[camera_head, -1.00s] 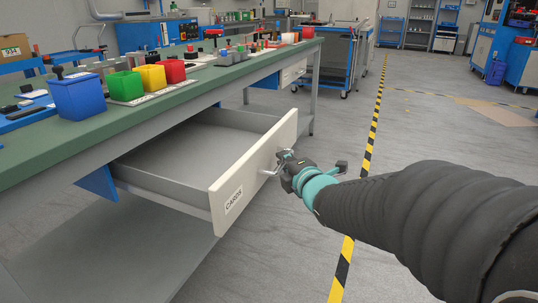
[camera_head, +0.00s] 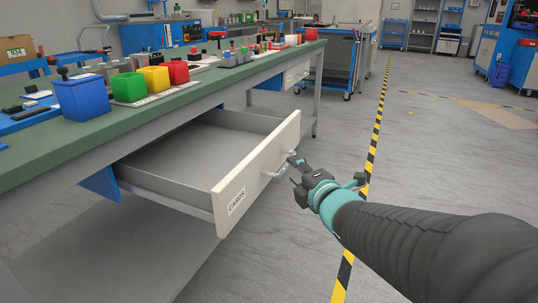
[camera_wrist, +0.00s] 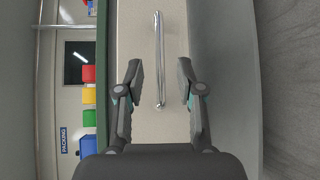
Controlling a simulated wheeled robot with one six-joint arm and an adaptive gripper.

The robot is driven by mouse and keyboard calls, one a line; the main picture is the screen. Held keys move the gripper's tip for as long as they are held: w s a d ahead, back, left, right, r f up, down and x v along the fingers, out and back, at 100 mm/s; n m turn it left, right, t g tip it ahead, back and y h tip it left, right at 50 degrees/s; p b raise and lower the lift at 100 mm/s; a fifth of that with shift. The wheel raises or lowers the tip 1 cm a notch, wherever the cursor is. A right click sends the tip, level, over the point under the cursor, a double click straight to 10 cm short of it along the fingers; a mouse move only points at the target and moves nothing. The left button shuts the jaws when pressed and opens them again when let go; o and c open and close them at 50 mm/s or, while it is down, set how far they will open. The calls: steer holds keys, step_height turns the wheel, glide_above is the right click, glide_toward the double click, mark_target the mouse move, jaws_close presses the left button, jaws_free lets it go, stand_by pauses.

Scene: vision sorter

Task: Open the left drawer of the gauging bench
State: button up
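The drawer (camera_head: 258,170) under the green-topped bench (camera_head: 150,118) is pulled well out, with its grey inside empty where visible. Its pale front carries a label and a metal bar handle (camera_head: 275,172). My gripper (camera_head: 297,170) is at the right of the drawer front, close to the handle. In the wrist view the handle (camera_wrist: 158,50) lies between the two spread fingers of my gripper (camera_wrist: 160,75), with gaps on both sides. My gripper is open and holds nothing.
Blue, green, yellow and red bins (camera_head: 152,79) stand on the bench top. A second drawer (camera_head: 296,73), shut, is farther along the bench. A blue trolley (camera_head: 335,60) stands behind it. The floor right of the bench is clear, with a yellow-black stripe (camera_head: 375,140).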

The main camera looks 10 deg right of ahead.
steer(key=shift+v, duration=1.1)
steer(key=s+d+f+m+g+h+p, duration=0.2)
steer(key=s+d+f+m+g+h, duration=0.5)
steer(key=m, duration=0.9)
steer(key=s+a+r+m+g+y+p, duration=0.1)
steer(key=s+a+r+m+p, duration=0.2)
steer(key=s, duration=0.4)
steer(key=s+a+r+m+g+y+p, duration=0.2)
steer(key=s+a+r+m+p, duration=0.1)
steer(key=s+a+r+p, duration=0.1)
step_height(320, 180, up, 2)
steer(key=s+p, duration=0.1)
steer(key=s, duration=0.1)
steer(key=shift+s+y, duration=0.3)
steer(key=shift+s, duration=0.1)
